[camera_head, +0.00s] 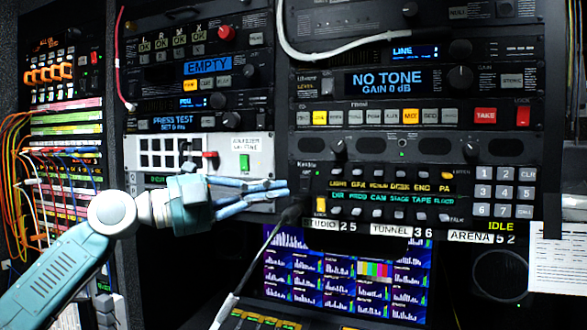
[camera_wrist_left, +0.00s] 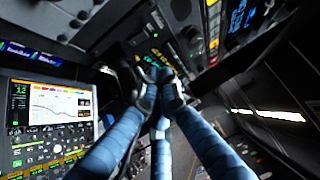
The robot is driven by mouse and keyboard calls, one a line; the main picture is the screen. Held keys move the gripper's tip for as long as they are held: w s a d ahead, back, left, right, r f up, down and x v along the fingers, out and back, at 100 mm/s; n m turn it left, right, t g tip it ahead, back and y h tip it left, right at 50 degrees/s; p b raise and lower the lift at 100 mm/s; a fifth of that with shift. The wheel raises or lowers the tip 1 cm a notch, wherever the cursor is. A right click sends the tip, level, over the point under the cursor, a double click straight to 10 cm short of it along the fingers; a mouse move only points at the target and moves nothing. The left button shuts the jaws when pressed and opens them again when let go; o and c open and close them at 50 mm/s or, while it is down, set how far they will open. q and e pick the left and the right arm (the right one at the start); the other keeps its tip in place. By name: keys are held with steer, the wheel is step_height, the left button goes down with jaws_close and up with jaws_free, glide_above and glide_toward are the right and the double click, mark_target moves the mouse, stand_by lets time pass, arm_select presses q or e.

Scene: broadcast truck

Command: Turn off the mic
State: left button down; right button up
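My left gripper (camera_head: 283,188) reaches in from the left, its light-blue fingers pointing right at the left edge of the intercom panel (camera_head: 420,184). Its fingertips are drawn together, with nothing clearly held. A dark microphone head (camera_head: 291,214) on a thin stalk stands just below and right of the fingertips; whether they touch cannot be told. A lit yellow button (camera_head: 320,205) is on the panel right of the microphone. In the left wrist view the gripper (camera_wrist_left: 162,88) points toward dark equipment with small lit labels. The fingers hide part of the panel there. My right gripper is not in view.
Racks of audio gear fill the wall. A multi-picture monitor (camera_head: 340,275) sits below the intercom panel. A patch bay (camera_head: 65,150) with orange cables is at the left. A paper sheet (camera_head: 557,265) hangs at the right. A white cable (camera_head: 340,50) loops across the top.

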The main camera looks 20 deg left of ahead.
mark_target(305, 184)
arm_select(q)
steer(key=w+p, duration=0.1)
steer(key=w+d+p, duration=0.1)
steer(key=w, duration=0.1)
steer(key=w+d+r+p, duration=0.1)
steer(key=w, duration=0.1)
steer(key=shift+d+p, duration=0.1)
steer(key=shift+p, duration=0.2)
steer(key=shift+w+f, duration=0.15)
steer(key=shift+w, duration=0.3)
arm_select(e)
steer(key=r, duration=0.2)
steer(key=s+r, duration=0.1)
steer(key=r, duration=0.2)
arm_select(q)
steer(key=shift+s, duration=0.1)
